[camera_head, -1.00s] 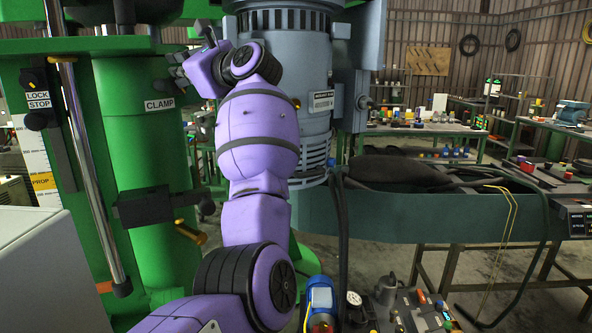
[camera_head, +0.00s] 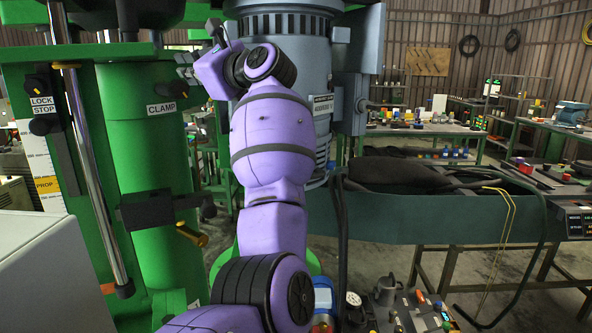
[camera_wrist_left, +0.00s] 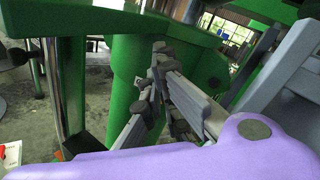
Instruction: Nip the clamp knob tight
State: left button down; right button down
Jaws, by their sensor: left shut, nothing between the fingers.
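A green column (camera_head: 155,150) stands at the left in the head view, with a CLAMP label (camera_head: 161,107) on it. Below the label a black clamp block (camera_head: 146,210) wraps the column, and a yellow-brass knob (camera_head: 192,234) sticks out under its right side. My left gripper (camera_head: 184,65) is above the clamp block, to the right of the column's top, apart from the knob. Its fingers are shut and empty; they also show in the left wrist view (camera_wrist_left: 158,58) in front of the green column (camera_wrist_left: 126,75). My right gripper is in neither view.
A grey motor housing (camera_head: 290,75) stands behind my left arm. A polished rod (camera_head: 92,175) and LOCK STOP panel (camera_head: 41,104) are left of the column. A teal trough (camera_head: 430,218) is at the right. A light grey cabinet (camera_head: 45,270) fills the lower left corner.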

pick_arm(q)
jog(key=v, duration=0.3)
